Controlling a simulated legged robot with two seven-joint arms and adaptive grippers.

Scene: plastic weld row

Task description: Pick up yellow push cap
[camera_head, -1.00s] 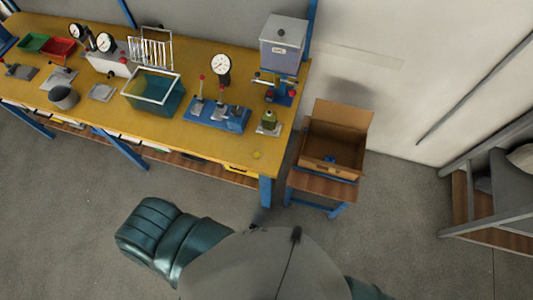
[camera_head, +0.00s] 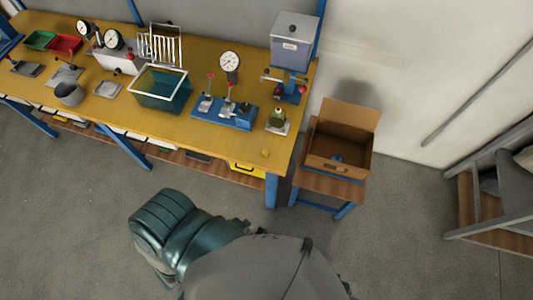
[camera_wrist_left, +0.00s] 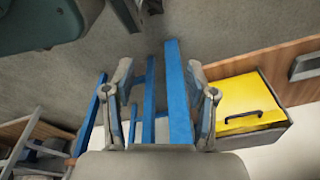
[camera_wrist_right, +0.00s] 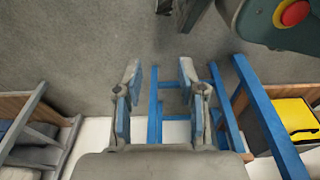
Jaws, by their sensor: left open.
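The yellow push cap (camera_head: 265,153) is a small round piece lying on the yellow tabletop (camera_head: 215,145), near its front right corner. It does not show in either wrist view. My left gripper (camera_wrist_left: 159,75) is open and empty, with its fingers over the floor and blue frame legs, below the bench top. My right gripper (camera_wrist_right: 160,72) is also open and empty, over the floor and blue legs. Neither gripper can be made out in the head view, so their distance from the cap cannot be told.
A green bottle-like part (camera_head: 277,118) on a small plate stands behind the cap. A blue fixture (camera_head: 224,112) is to its left. An open cardboard box (camera_head: 340,148) sits on a low stand right of the bench.

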